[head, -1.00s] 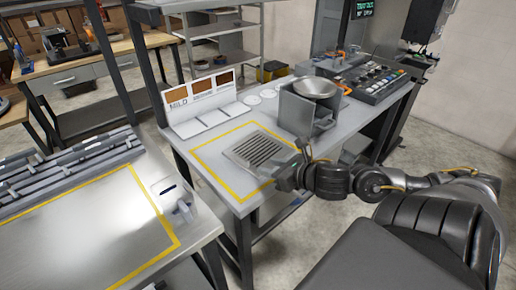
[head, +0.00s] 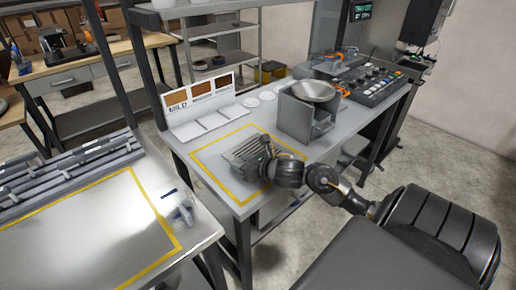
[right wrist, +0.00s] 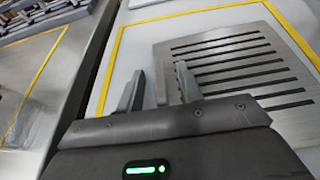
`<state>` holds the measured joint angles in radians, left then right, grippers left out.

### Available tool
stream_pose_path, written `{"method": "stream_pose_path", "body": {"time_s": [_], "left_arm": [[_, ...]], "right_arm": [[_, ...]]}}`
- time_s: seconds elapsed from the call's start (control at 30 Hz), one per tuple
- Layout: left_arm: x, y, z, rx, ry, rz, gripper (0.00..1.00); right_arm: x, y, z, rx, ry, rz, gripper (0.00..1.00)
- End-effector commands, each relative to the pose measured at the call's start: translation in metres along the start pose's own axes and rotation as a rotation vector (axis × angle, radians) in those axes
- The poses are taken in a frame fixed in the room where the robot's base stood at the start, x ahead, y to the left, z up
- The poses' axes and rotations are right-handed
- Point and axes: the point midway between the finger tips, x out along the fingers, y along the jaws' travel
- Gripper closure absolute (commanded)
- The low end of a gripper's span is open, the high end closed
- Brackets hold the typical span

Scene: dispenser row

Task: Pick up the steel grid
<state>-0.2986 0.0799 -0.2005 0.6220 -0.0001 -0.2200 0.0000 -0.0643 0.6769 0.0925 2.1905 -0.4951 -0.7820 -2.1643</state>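The steel grid (head: 245,152) is a flat, slotted metal plate lying inside the yellow outline on the right-hand table. It also shows in the right wrist view (right wrist: 230,65), with dark parallel slots. My right gripper (head: 264,158) is over the grid's near right part in the head view and hides some of it. My left gripper is not in view.
Behind the grid stand a white sample board (head: 204,107) and a grey box with a metal bowl (head: 316,90). A button panel (head: 376,83) is farther right.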

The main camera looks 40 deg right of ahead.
Motion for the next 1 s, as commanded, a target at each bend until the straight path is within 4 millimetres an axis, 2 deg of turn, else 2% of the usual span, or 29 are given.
{"method": "stream_pose_path", "body": {"time_s": [0.23,0.53,0.87,1.0], "left_arm": [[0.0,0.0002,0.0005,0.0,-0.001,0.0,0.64],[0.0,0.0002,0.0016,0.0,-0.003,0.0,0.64],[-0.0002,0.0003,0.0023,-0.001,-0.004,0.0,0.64],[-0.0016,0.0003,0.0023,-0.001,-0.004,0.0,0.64]], "right_arm": [[0.0026,0.0006,-0.0005,-0.003,0.0,0.001,0.64],[0.0022,0.0003,-0.0008,-0.002,0.001,0.0,1.0],[0.0018,0.0001,0.0001,-0.003,0.0,0.0,1.0],[-0.0004,0.0,0.0063,-0.003,-0.002,0.0,1.0]]}}
